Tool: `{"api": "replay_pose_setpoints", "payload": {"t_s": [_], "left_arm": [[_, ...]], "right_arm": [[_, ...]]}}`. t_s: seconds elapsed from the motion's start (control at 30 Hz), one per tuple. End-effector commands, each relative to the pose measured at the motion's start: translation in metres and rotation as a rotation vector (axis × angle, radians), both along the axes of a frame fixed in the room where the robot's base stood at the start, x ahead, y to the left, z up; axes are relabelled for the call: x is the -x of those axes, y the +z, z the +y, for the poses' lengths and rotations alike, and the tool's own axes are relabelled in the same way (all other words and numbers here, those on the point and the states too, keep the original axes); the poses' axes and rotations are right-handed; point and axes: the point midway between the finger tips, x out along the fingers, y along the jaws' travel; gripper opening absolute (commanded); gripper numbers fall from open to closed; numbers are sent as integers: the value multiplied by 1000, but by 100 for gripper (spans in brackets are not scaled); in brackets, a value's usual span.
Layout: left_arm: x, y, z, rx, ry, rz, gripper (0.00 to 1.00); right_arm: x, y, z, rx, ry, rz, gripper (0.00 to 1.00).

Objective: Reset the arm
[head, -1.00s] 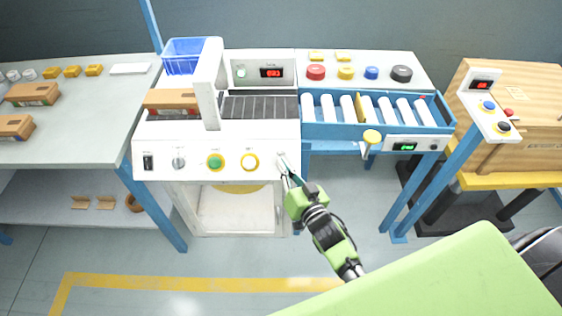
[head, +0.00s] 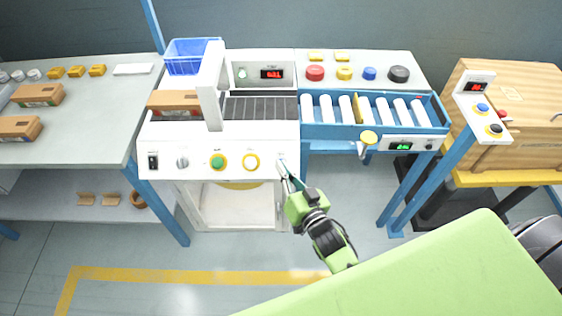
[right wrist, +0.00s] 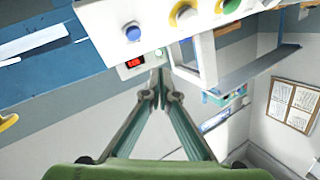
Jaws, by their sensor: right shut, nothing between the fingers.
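My right gripper (head: 284,170) reaches up from the lower middle in the head view, its tips at the right end of the white machine's front panel (head: 215,143). In the right wrist view the two fingers (right wrist: 158,92) come together at their tips with nothing between them. Whether the tips touch the panel I cannot tell. A blue button (right wrist: 132,32) and a red display (right wrist: 133,62) lie beyond the tips in the wrist view. My left gripper is in neither view.
The panel carries a green button (head: 218,162) and a yellow-ringed button (head: 251,162). A wooden crate (head: 530,140) is farther right. A grey table (head: 95,100) is at left.

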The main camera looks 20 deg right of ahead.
Motion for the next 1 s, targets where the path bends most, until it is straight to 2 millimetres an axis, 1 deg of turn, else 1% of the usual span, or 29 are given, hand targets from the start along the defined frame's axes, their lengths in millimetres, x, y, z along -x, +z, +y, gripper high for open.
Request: {"api": "replay_pose_setpoints", "payload": {"t_s": [0.37, 0.43, 0.47, 0.57, 0.67, 0.7, 0.77, 0.8, 0.87, 0.9, 0.97, 1.0], "left_arm": [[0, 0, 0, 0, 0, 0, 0], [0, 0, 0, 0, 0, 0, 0], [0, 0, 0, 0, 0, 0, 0], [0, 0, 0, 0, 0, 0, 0], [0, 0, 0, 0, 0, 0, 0], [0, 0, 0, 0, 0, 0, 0], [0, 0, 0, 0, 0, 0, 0], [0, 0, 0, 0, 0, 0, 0], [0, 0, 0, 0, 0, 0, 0], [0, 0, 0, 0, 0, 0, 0], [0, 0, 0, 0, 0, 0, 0], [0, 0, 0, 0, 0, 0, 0]], "right_arm": [[0, 0, 0, 1, 0, 1, 0], [1, -7, 0, 5, 1, 13, 0], [3, -13, 1, 9, 2, 27, 0], [13, -50, 3, 35, 10, 106, 0], [35, -112, 5, 81, 25, 239, 0], [49, -140, 6, 105, 34, 302, 0], [72, -181, 7, 140, 52, 398, 0], [88, -207, 6, 164, 65, 459, 0], [117, -244, 5, 202, 86, 553, 0], [137, -267, 4, 226, 103, 615, 0], [170, -299, 2, 263, 129, 707, 0], [193, -320, -1, 287, 147, 769, 0]]}}
